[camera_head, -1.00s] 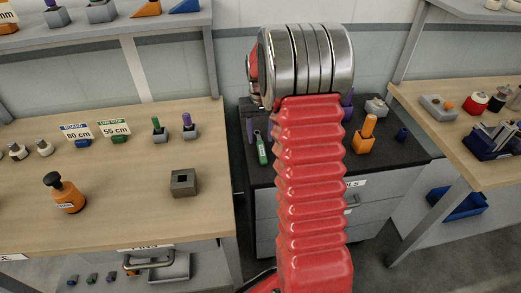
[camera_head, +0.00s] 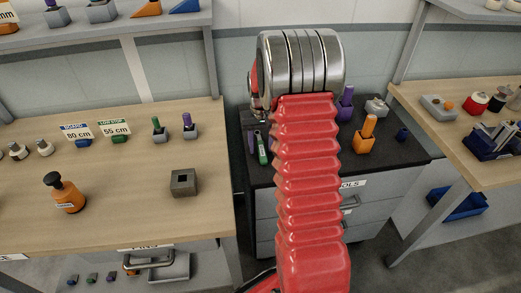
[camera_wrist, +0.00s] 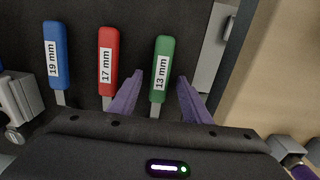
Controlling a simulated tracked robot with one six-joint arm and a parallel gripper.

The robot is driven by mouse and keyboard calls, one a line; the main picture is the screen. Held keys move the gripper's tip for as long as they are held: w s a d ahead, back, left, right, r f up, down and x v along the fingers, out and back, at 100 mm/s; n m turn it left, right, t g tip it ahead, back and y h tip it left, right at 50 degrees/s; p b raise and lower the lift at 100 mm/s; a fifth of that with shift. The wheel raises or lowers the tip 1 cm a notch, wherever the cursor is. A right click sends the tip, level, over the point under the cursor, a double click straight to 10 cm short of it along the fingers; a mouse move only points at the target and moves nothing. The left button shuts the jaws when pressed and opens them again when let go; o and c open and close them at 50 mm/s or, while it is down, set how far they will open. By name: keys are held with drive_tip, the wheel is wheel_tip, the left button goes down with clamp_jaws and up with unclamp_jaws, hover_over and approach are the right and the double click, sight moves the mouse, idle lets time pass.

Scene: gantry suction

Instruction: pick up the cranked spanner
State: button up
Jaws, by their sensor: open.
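Three handles lie side by side in the wrist view: a blue one marked 19 mm (camera_wrist: 55,55), a red one marked 17 mm (camera_wrist: 107,62) and a green one marked 13 mm (camera_wrist: 162,70). Grey metal shanks run from them toward my gripper; their far ends are hidden, so I cannot tell a crank. My gripper (camera_wrist: 159,80) is open, with its purple fingers on either side of the green handle and its shank, apart from them. The green handle (camera_head: 262,150) also shows in the head view, beside a purple finger (camera_head: 252,143); my arm hides the other handles.
The handles are on a dark-topped drawer cabinet (camera_head: 385,167). An orange holder (camera_head: 364,142) and a grey block (camera_head: 376,107) stand to the right on it. A wooden bench (camera_head: 120,205) adjoins at left, carrying a square socket block (camera_head: 184,183) and an orange bottle (camera_head: 66,194).

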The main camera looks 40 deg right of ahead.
sight(261, 147)
clamp_jaws()
idle(0.5)
wheel_tip(261, 147, up, 10)
idle(0.7)
idle(0.5)
